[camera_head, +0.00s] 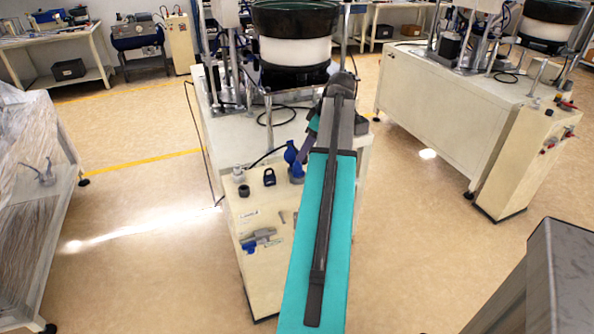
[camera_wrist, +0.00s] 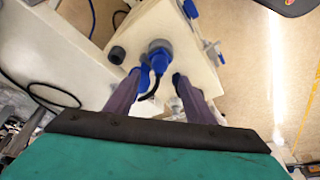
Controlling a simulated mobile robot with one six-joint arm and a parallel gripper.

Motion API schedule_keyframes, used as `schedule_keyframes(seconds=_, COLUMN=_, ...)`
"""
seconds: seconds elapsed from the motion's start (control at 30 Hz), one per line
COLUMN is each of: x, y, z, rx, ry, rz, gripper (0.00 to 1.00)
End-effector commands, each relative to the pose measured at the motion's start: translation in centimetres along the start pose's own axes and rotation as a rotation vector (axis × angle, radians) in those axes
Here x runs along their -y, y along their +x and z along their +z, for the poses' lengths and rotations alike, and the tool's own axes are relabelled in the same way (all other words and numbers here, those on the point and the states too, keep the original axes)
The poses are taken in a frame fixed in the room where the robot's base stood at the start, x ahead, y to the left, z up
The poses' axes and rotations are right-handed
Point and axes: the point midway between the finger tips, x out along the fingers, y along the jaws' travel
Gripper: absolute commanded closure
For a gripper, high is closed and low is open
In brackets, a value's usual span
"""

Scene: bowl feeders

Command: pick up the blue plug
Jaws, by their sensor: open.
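The blue plug (camera_wrist: 160,58) shows in the wrist view between the tips of my gripper (camera_wrist: 158,78), over the cream machine cabinet. It has a round blue-grey end, and a black cable curves below it. The two purple-grey fingers are apart, one on each side of the plug; I cannot tell whether either touches it. In the head view the plug (camera_head: 294,158) stands on the cabinet's front panel, just left of my arm. My gripper is mostly hidden behind my arm there.
The bowl feeder (camera_head: 295,45) stands behind. Open floor lies on both sides of the cabinet.

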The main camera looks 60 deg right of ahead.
Motion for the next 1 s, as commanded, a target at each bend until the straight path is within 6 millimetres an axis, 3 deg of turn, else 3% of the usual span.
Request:
schedule_keyframes(seconds=0.2, x=0.1, y=1.9, z=0.0, rx=0.0, ry=-0.001, rz=-0.001, gripper=0.51)
schedule_keyframes(seconds=0.73, x=0.1, y=2.5, z=-0.1, rx=0.0, ry=-0.001, rz=-0.002, gripper=0.51)
schedule_keyframes(seconds=1.0, x=0.0, y=4.6, z=0.1, rx=0.001, ry=-0.001, rz=-0.003, gripper=0.51)
